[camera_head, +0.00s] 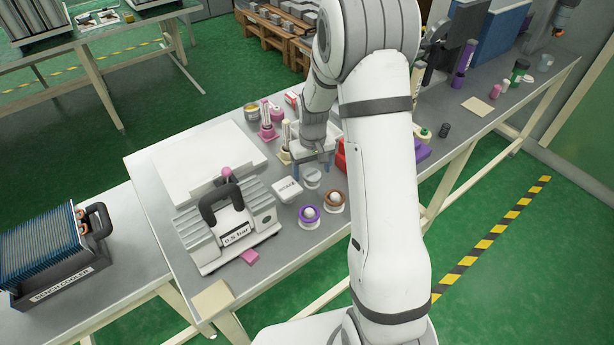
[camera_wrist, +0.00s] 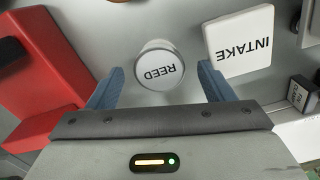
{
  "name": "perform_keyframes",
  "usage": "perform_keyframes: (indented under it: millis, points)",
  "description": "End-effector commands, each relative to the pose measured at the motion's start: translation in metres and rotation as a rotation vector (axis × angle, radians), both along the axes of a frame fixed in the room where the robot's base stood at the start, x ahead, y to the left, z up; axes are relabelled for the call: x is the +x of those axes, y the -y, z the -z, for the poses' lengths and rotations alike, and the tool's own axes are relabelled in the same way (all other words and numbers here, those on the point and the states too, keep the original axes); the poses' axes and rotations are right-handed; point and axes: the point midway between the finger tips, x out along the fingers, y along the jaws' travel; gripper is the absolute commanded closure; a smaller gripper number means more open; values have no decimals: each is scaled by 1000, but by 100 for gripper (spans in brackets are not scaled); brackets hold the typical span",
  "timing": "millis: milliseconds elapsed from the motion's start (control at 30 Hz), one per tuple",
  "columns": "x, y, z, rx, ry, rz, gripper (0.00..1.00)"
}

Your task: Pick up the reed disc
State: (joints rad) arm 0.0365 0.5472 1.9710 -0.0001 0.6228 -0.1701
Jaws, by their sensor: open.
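The reed disc (camera_wrist: 160,68) is a round white disc with a grey rim, lettered REED. In the wrist view it lies on the grey bench between and just beyond my fingertips. My gripper (camera_wrist: 160,85) is open, with blue fingers on either side of the disc, and holds nothing. I cannot tell whether a finger touches it. In the head view the disc (camera_head: 312,178) shows just below my gripper (camera_head: 313,168), partly hidden by it.
A white square INTAKE plate (camera_wrist: 240,43) lies close to the right finger. A red block (camera_wrist: 45,75) stands left.

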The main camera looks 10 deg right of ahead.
Motion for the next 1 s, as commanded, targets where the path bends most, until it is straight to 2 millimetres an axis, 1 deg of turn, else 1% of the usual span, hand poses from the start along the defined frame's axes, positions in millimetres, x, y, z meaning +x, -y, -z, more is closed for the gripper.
perform_keyframes:
  millis: [67,667,867,967,1000]
  points:
    - [0,0,0,0,0,0,25]
    - [0,1,0,0,0,2,74]
    - [0,1,-1,0,0,2,75]
    - [0,1,-7,0,1,2,75]
    - [1,1,-12,0,2,2,75]
